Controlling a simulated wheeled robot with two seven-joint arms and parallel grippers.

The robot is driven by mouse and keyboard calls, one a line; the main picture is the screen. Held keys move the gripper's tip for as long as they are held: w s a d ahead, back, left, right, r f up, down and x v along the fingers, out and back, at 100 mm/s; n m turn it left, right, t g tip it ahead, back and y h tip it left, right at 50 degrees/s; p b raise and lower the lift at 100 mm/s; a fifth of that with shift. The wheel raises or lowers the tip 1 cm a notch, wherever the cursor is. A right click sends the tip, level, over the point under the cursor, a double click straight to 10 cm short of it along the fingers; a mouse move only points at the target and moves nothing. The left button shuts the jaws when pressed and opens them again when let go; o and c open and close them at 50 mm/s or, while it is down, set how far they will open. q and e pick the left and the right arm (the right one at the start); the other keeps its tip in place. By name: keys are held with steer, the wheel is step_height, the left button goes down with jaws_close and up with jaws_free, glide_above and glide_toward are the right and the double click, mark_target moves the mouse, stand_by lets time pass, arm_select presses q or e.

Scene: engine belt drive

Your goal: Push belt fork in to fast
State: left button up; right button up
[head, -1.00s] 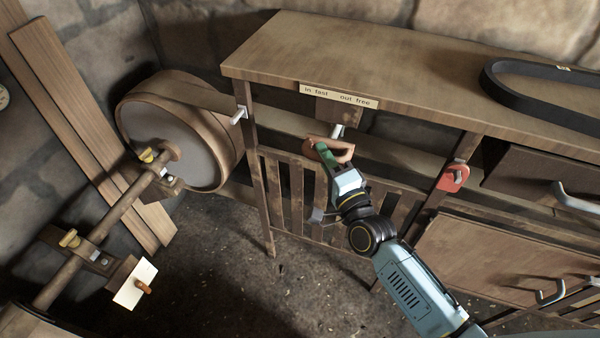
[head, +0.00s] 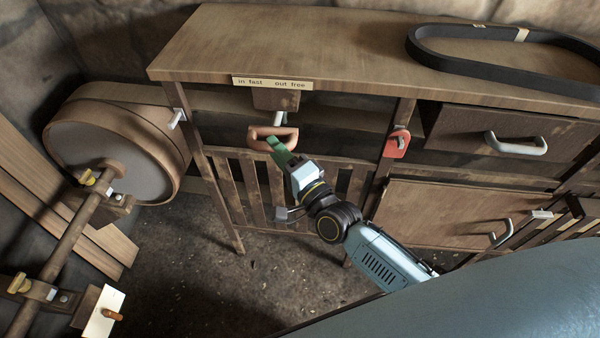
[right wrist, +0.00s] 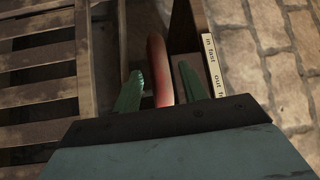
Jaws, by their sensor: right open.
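The belt fork's reddish D-shaped handle (head: 261,132) hangs on a short metal rod (head: 280,118) below a wooden block (head: 274,100) under the bench front. A label (head: 272,83) above it reads "in fast" at left and "out free" at right. My right gripper (head: 279,151) is at the handle from below and in front, with its green fingers open. In the right wrist view, the red handle (right wrist: 157,62) shows between the two fingers (right wrist: 159,88); contact cannot be told. The label (right wrist: 213,68) also shows there. My left gripper is out of view.
The flat belt runs from the big pulley (head: 105,150) behind the bench legs. A slatted panel (head: 235,190) stands below the handle. A red tag-like part (head: 397,144) hangs on the right post. A black belt loop (head: 440,58) lies on the bench top (head: 300,40).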

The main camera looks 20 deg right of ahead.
steer(key=v, duration=1)
steer(key=shift+s+d, duration=0.2)
steer(key=shift+s, duration=0.15)
steer(key=shift+f, duration=0.1)
steer(key=s+d+f+n+g+h, duration=0.1)
steer(key=s+d+f+n+g, duration=0.15)
steer(key=f, duration=0.85)
steer(key=s+d+f+n+g+h, duration=0.1)
steer(key=s+d+f+n+g, duration=0.2)
steer(key=f, duration=0.7)
steer(key=s+d+f+n+g+h, duration=0.1)
steer(key=s+f+n+g+h, duration=0.25)
steer(key=f, duration=0.75)
steer(key=s+d+f+n+g, duration=0.1)
steer(key=s+f+n+g, duration=0.2)
steer(key=s, duration=1)
steer(key=s+d+f+n+g, duration=0.1)
steer(key=s+f+n+g, duration=0.2)
steer(key=s+f, duration=0.7)
steer(key=s+g, duration=0.2)
steer(key=s, duration=0.1)
steer(key=shift+d+g, duration=0.3)
steer(key=shift+d, duration=0.05)
steer(key=shift+w+f+h, duration=0.1)
steer(key=shift+f+h, duration=0.05)
steer(key=shift+h, duration=0.1)
